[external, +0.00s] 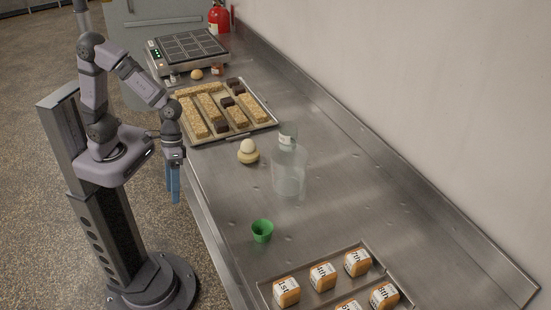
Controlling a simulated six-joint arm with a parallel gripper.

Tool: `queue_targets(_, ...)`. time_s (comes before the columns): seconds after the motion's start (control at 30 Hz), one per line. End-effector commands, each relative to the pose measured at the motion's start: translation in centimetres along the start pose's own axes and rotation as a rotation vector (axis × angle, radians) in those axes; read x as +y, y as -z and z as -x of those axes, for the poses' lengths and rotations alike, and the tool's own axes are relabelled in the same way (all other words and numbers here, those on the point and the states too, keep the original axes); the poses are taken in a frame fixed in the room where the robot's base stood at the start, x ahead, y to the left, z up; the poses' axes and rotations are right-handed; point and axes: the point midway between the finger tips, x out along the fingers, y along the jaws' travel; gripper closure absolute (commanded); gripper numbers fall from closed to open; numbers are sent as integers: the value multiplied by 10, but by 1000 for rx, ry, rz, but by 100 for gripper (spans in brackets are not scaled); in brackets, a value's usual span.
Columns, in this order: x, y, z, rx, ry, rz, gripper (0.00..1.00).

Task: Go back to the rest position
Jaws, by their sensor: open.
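My gripper (173,182) points straight down at the left edge of the steel counter (215,195), with its blue fingers beside the edge. It is open and nothing shows between the fingers. My arm is bent above it, close to my column. The nearest things on the counter are an egg in a tan cup (248,152) and a metal tray (262,118) with several oat bars and dark brown pieces.
A tray (367,249) of labelled loaves is at the front. A wall bounds the right.

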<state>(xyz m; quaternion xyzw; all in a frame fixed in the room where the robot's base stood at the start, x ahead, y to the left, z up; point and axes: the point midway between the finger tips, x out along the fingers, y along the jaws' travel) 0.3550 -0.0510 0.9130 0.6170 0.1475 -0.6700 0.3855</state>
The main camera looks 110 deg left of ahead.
Motion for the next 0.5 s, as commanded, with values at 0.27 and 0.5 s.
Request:
queue_targets(0.27, -64, -25, 37, 69, 272, -604, 35)
queue_targets(0.5, -79, -25, 43, 78, 345, -775, 35)
